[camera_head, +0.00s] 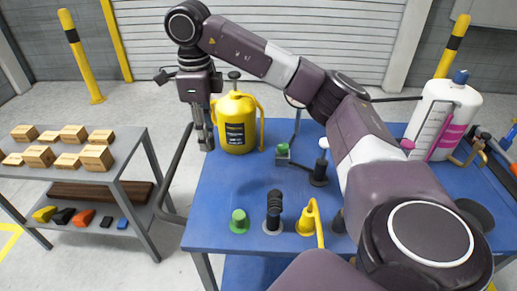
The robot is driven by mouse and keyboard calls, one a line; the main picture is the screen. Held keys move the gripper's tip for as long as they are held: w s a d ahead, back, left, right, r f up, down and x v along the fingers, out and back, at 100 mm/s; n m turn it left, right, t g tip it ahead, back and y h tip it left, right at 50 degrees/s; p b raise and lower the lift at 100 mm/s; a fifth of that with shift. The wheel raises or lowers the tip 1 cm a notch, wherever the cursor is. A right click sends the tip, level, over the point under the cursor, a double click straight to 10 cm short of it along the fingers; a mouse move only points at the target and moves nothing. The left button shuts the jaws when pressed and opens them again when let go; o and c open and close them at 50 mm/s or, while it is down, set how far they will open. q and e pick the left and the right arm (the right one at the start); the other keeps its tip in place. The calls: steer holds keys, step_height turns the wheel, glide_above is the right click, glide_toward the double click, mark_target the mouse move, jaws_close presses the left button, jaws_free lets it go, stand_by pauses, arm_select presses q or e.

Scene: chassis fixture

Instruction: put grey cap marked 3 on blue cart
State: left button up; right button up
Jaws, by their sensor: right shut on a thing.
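The blue cart (215,215) fills the middle and right of the view, with its blue top carrying several things. My right gripper (205,140) points down over the cart's back left edge, just left of the yellow can. It is shut on a small grey thing, which looks like the grey cap; the fingers mostly hide it and no mark 3 is readable. I cannot tell whether it touches the cart top. My left gripper is not in view.
The yellow can (236,122) stands beside the gripper. Green (239,221), black (273,210) and yellow (308,220) fittings stand along the front. A white bottle (440,120) is at right. The cart's left middle is clear.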

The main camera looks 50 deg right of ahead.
steer(key=shift+s+a+f, duration=0.1)
steer(key=shift+s+f, duration=0.55)
steer(key=shift+f, duration=0.15)
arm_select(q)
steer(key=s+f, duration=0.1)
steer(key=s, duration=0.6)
arm_select(e)
step_height(320, 180, down, 2)
glide_above(218, 199)
step_height(218, 199, down, 8)
step_height(218, 199, down, 3)
steer(key=shift+r, duration=0.1)
step_height(218, 199, down, 2)
steer(key=shift+f, duration=0.1)
step_height(218, 199, down, 3)
steer(key=shift+f+p, duration=0.1)
steer(key=shift+p, duration=0.5)
steer(key=shift+f, duration=0.2)
steer(key=o, duration=0.7)
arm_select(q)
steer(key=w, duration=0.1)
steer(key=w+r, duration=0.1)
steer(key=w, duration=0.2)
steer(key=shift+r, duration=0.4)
arm_select(e)
steer(key=shift+o, duration=0.2)
steer(key=shift+r, duration=0.1)
